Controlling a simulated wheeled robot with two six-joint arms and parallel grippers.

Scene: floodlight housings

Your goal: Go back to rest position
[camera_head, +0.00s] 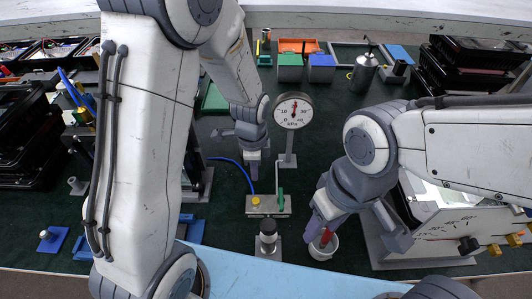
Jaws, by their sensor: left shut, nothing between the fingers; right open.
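My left gripper (253,172) points down over the middle of the dark green bench mat, behind the valve block with a yellow knob (256,201). It is shut and empty. My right gripper (356,237) is open over the front right of the mat. Its left finger is close to a red object (326,238) that stands in a white cup (323,251); I cannot tell whether they touch. Its right finger is near the metal box with scale markings (440,232). My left arm hides much of the left side of the mat.
A dial gauge on a stand (293,110) rises beside my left gripper. A black-and-white knob on a metal base (268,237) stands at the front. Green and blue bins (321,67) and a metal bottle (364,72) stand at the back. Black housings (470,68) are stacked at right.

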